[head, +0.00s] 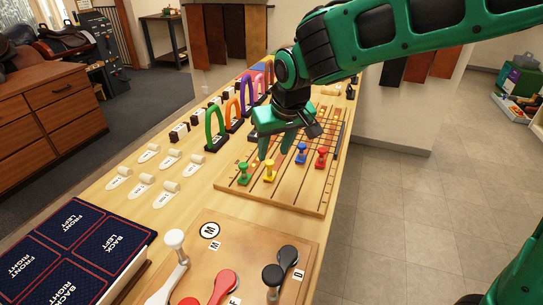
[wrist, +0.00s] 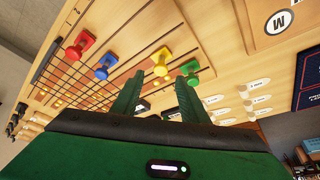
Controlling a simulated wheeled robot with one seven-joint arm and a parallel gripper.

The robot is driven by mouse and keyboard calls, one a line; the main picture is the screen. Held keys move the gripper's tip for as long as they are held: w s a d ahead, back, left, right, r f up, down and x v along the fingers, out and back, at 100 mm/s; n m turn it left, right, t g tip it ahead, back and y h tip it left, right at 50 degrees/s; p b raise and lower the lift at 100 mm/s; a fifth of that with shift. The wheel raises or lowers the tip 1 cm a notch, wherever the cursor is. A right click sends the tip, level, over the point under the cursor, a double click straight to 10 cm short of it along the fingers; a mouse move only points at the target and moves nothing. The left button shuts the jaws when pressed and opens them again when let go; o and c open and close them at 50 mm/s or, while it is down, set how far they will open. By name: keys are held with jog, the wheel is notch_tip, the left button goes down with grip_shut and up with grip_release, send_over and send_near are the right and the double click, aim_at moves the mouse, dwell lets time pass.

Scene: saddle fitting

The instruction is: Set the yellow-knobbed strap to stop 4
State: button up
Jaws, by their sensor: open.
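The yellow knob (head: 269,171) stands upright on a slotted wooden board (head: 300,200), near the end of its slot closest to me, between the green knob (head: 244,173) and the blue knob (head: 301,154). My gripper (head: 273,150) is open and empty, fingers pointing down, above and just behind the yellow knob. In the wrist view the yellow knob (wrist: 161,58) shows between and beyond my two fingertips (wrist: 158,80), with no contact visible. The green knob (wrist: 190,67) is close beside the right finger there.
A red knob (head: 321,157) stands right of the blue one. Coloured arches (head: 215,128) line the board's left side. White tagged pegs (head: 143,182) lie further left. A panel with levers (head: 230,240) and a dark labelled mat (head: 70,240) are nearer.

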jog(key=v, duration=0.6)
jog(key=shift+r, duration=0.2)
jog(key=shift+s+d, duration=0.1)
jog(key=shift+d, duration=0.05)
jog(key=s+d+f+m+g+h, duration=0.1)
jog(key=s+d+f+m, duration=0.15)
jog(key=d, duration=0.95)
jog(key=s+d+f+m+h, duration=0.1)
jog(key=s+d+m, duration=0.25)
jog(key=d, duration=0.85)
jog(key=s+d+f+m+g, duration=0.1)
jog(key=s+d+f+m, duration=0.1)
jog(key=s+d, duration=0.4)
jog(key=s+d+f+m+g, duration=0.2)
jog(key=s+d, duration=0.5)
jog(key=s, duration=0.7)
jog(key=shift+f+m, duration=0.5)
jog(key=shift+f, duration=0.2)
